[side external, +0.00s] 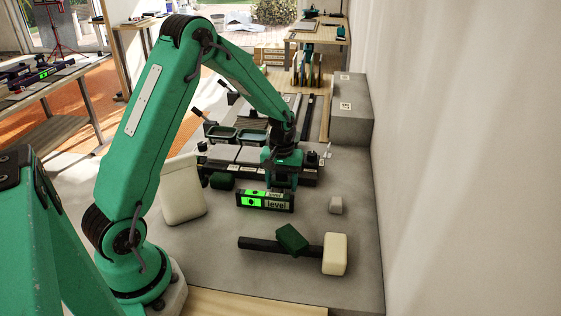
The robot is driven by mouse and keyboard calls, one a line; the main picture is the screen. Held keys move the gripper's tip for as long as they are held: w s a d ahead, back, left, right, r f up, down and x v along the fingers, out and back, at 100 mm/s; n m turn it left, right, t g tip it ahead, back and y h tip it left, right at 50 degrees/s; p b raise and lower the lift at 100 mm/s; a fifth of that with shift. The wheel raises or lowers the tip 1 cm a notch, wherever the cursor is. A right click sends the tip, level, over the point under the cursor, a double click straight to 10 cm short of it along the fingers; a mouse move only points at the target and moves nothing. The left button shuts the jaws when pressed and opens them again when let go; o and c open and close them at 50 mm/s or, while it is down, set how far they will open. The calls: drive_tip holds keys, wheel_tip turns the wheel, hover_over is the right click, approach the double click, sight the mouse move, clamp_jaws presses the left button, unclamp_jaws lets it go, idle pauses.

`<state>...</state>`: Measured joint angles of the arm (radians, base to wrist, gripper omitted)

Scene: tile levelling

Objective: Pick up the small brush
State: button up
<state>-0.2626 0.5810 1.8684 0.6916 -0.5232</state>
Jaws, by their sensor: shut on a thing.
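My gripper (283,184) is over the grey work surface, shut on a dark level (247,201) with a bright green display and the word "level". The level is roughly horizontal; whether it touches the surface I cannot tell. I cannot make out the small brush for certain.
A mallet with a cream head (335,254) and dark handle lies in front, a green block (292,238) across its handle. A pale block (182,192) stands left, a small grey cube (336,205) right. Green trays (221,133) and tiles lie behind. A wall bounds the right.

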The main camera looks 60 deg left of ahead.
drive_tip(key=shift+r, duration=0.45)
wheel_tip(320, 180, up, 2)
drive_tip(key=shift+r, duration=0.2)
drive_tip(key=s+d+r, duration=0.3)
drive_tip(key=d+r, duration=0.4)
drive_tip(key=d, duration=0.4)
drive_tip(key=shift+d, duration=0.15)
drive_tip(key=shift+s, duration=0.1)
